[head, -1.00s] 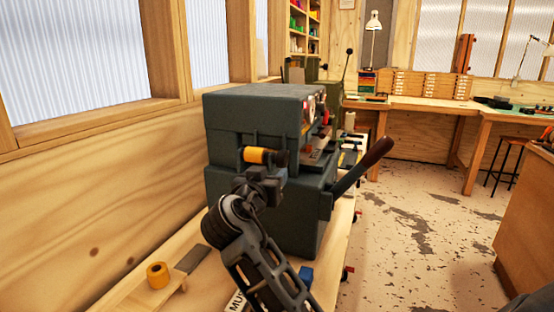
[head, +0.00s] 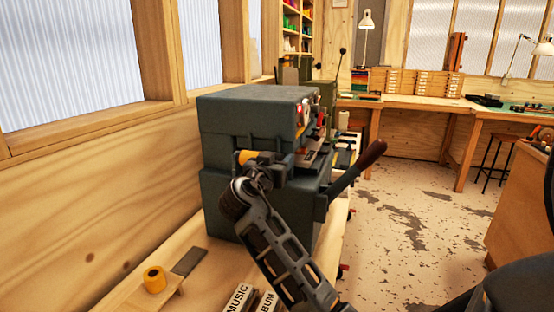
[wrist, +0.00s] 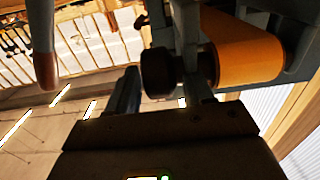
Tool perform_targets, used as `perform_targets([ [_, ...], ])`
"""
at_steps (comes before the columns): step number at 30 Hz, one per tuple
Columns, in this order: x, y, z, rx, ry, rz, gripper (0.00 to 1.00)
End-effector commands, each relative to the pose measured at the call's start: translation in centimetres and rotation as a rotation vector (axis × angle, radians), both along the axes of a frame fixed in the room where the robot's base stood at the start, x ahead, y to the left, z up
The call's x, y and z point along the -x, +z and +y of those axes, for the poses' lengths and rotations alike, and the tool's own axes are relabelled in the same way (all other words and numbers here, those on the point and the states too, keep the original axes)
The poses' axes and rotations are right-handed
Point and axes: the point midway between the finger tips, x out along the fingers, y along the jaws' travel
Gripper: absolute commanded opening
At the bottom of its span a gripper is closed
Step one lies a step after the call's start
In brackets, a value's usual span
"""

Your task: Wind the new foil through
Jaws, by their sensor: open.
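The dark grey-green foil machine (head: 255,112) stands on the bench against the left wall. A gold foil roll (head: 246,157) is mounted on its near side; it shows large at the right of the wrist view (wrist: 248,52). A black knob (wrist: 158,72) sits at the roll's left end in the wrist view. My gripper (wrist: 163,95) is open, one finger on each side of the knob in that view. I cannot tell whether either finger touches it. In the head view my gripper (head: 265,172) is partly hidden against the machine.
The machine's long lever (head: 357,167) with a brown grip juts out to the right. A dark flat block (head: 189,262) and items labelled MUSIC (head: 238,298) and ALBUM lie on the near bench. Open floor (head: 400,225) lies to the right.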

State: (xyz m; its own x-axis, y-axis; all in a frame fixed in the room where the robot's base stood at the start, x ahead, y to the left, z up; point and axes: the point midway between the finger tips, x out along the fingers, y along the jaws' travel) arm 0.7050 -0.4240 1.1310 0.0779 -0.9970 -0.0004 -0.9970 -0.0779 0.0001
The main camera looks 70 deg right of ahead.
Motion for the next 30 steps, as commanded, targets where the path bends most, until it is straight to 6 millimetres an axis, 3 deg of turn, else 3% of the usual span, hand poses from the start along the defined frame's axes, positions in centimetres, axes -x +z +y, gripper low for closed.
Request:
perform_targets([
  [4, -0.02, -0.01, 0.03, 0.000, 0.000, 0.000, 0.51],
  [20, -0.01, -0.01, 0.06, 0.000, 0.000, 0.000, 0.00],
  [30, -0.05, 0.26, 0.07, -0.051, 0.001, 0.002, 0.00],
])
